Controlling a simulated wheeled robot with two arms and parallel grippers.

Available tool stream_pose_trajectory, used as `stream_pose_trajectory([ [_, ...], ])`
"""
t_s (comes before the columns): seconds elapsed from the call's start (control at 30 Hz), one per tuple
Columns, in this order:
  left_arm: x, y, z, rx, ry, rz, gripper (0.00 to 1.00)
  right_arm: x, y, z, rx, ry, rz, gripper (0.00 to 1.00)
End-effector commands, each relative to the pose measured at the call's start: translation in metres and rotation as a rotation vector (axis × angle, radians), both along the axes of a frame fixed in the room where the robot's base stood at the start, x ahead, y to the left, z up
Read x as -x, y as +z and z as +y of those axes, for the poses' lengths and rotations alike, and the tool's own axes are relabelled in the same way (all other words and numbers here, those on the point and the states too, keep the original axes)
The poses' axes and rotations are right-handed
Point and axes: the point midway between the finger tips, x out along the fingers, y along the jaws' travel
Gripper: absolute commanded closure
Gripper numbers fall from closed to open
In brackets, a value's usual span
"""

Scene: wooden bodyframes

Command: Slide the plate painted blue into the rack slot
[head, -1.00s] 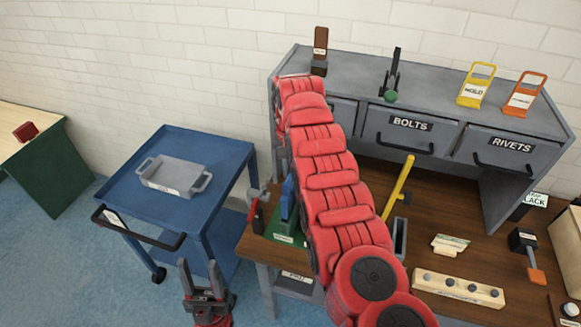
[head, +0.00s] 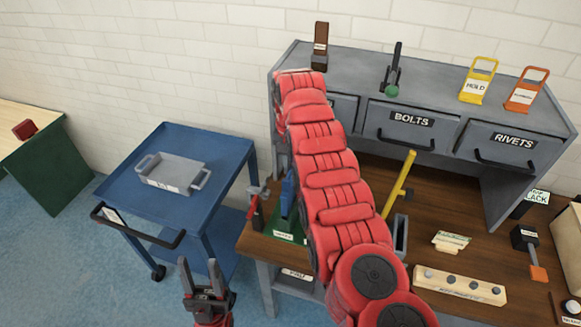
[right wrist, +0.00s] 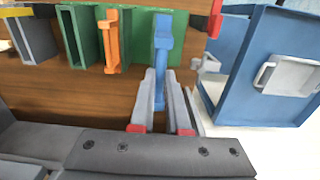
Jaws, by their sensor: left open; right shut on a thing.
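The blue-painted plate (head: 288,194) stands upright at the left end of the wooden workbench, beside my right arm in the head view. In the right wrist view the blue plate (right wrist: 161,52) is upright between the fingers of my right gripper (right wrist: 161,92), which is shut on it. A green rack part (head: 284,234) with a label lies just below the plate in the head view; green also shows behind the plate in the wrist view. Whether the plate is in a slot I cannot tell. My left gripper (head: 205,279) is open and empty, in front of the blue cart.
The blue cart (head: 190,140) carries a grey tray (head: 174,173). In the wrist view an orange piece (right wrist: 113,42) and a green slotted block (right wrist: 78,35) stand left of the plate. A grey-and-red clamp (head: 257,200) sits at the bench's left edge. A yellow bar (head: 398,185) stands right of my arm.

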Motion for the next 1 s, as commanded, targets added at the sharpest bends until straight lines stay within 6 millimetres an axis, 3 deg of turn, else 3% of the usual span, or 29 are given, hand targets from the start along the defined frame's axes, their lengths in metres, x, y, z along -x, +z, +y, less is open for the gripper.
stream_pose_trajectory([
  [1.0, 0.0, -0.0072, 0.0, 0.0, 0.0, 0.0, 0.5, -0.0002, 0.0007, -0.0002, 0.0, 0.0, 0.0, 1.0],
])
